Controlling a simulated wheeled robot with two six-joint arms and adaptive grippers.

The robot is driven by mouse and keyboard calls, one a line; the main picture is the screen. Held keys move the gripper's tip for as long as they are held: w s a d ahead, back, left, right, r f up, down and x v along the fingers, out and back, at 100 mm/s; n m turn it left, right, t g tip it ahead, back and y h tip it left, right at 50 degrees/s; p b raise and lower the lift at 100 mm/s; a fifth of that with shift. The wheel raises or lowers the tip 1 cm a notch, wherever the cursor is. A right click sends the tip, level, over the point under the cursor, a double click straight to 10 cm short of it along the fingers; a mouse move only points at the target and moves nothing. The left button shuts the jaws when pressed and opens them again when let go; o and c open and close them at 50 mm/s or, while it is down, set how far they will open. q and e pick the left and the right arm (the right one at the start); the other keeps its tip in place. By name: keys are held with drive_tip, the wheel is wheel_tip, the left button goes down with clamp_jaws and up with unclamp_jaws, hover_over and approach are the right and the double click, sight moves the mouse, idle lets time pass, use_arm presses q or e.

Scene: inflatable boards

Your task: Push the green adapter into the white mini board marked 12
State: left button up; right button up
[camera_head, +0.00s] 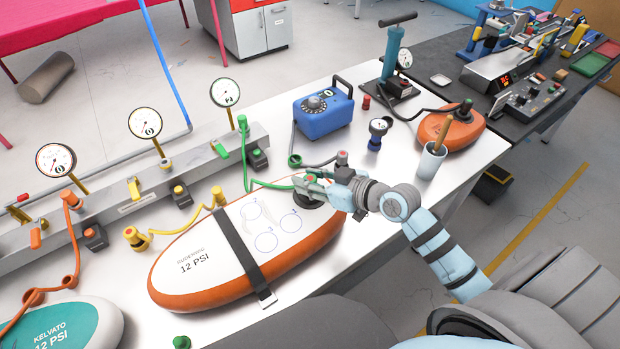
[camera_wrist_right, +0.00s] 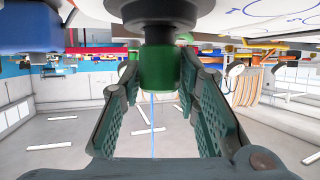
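The white board with an orange rim (camera_head: 190,243), marked 12 PSI, lies on the table under a black strap (camera_head: 243,255). My right gripper (camera_head: 303,186) is low over its far right end, at a dark round valve (camera_head: 312,198). In the right wrist view the green adapter (camera_wrist_right: 159,70) is between my fingertips (camera_wrist_right: 158,82), directly against a dark stem and valve (camera_wrist_right: 160,10). A green hose (camera_head: 268,184) leads towards the gripper. My left gripper is out of view.
A pipe rail with gauges (camera_head: 145,123) and coloured hoses runs behind the board. A blue pump box (camera_head: 323,110), a small gauge (camera_head: 378,130), a cup (camera_head: 431,161) and an orange board (camera_head: 456,128) stand at right. A teal board (camera_head: 60,330) lies front left.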

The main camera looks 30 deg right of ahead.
sight(315, 181)
drive_tip(key=o, duration=0.3)
drive_tip(key=v, duration=0.6)
drive_tip(key=shift+s+d, duration=0.2)
drive_tip(key=shift+s, duration=0.1)
drive_tip(key=shift+s+d+r, duration=0.15)
drive_tip(key=shift+s+r, duration=0.15)
drive_tip(key=shift+s, duration=0.1)
drive_tip(key=shift+w, duration=0.15)
